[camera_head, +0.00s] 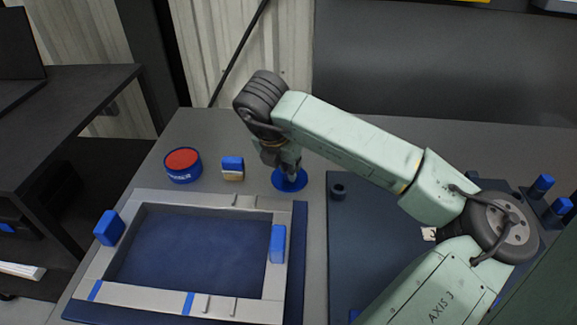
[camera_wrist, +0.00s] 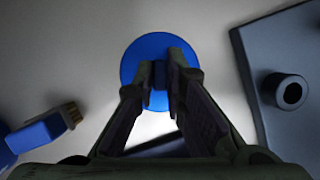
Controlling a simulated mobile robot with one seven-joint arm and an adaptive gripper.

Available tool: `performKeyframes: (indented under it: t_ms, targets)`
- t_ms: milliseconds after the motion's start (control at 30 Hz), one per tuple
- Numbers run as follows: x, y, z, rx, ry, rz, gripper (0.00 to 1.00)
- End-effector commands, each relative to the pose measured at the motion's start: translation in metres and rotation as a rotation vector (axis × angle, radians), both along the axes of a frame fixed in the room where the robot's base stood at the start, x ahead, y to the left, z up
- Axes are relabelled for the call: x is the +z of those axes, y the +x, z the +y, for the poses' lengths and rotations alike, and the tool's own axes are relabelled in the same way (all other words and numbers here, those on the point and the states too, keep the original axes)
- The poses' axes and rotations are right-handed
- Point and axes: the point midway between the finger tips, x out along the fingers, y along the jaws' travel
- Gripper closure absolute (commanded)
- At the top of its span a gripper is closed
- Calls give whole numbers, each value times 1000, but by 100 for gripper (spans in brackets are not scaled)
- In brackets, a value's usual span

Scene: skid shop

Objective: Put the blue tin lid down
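The blue tin lid (camera_head: 289,181) is a flat round blue disc at the table's middle, right of the brush and beyond the tray frame. It also shows in the wrist view (camera_wrist: 138,62) below my fingers. My gripper (camera_head: 291,174) points down over the lid's middle. A round blue tin (camera_head: 183,167) with a red top stands at the left.
A blue-and-wood brush (camera_head: 232,168) stands between tin and lid. A pale frame (camera_head: 150,294) around a dark blue recess lies in front, with blue blocks (camera_head: 109,228) (camera_head: 277,244) on its sides. A dark mat (camera_head: 345,240) with a dark ring (camera_head: 339,191) lies right. Grey table around the lid is clear.

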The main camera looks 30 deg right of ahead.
Motion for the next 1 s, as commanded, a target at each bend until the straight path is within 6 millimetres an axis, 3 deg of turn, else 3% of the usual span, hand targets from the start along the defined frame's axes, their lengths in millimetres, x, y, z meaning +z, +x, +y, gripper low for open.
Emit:
performKeyframes:
  t_ms: [300,733,1000]
  targets:
    - [0,0,0,0,0,0,69]
    - [7,0,1,0,-2,-1,69]
    - [57,-11,20,1,-4,-2,69]
